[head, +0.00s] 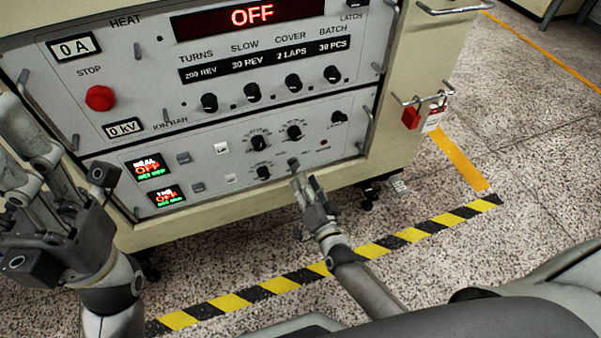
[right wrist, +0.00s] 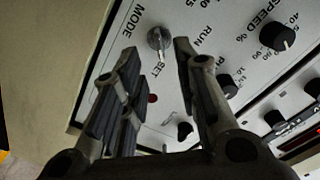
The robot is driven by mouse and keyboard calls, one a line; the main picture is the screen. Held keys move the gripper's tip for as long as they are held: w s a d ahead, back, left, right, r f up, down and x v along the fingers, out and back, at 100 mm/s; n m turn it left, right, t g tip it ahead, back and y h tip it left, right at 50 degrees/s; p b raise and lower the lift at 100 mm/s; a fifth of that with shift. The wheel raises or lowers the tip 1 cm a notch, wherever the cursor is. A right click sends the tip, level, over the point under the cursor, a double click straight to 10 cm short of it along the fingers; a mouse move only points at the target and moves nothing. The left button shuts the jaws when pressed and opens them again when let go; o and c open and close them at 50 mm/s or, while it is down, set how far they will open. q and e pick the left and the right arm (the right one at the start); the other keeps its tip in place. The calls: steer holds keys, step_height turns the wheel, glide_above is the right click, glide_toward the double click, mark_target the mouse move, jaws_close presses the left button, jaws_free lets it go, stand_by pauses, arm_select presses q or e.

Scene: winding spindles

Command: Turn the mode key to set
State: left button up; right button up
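The mode key (right wrist: 158,40) is a small silver key switch on the white panel, with MODE, RUN and SET printed around it. In the right wrist view it shows in the gap between my right fingertips, beyond them, and nothing touches it there. I cannot tell which label it points at. In the head view the key (head: 293,163) is small, low on the lower panel, just above my right gripper (head: 306,182). My right gripper is open and empty; its fingers also show in the right wrist view (right wrist: 156,52). My left gripper (head: 38,170) is open and empty at the left.
A black speed knob (right wrist: 277,36) and a small red lamp (right wrist: 152,98) sit near the key. The lower panel (head: 240,135) has several more knobs and handles. A red stop button (head: 100,98) is at the upper left. A red padlock (head: 411,117) hangs on the right.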

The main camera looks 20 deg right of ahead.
steer(key=s, duration=0.6)
steer(key=shift+s, duration=0.25)
steer(key=shift+d, duration=0.1)
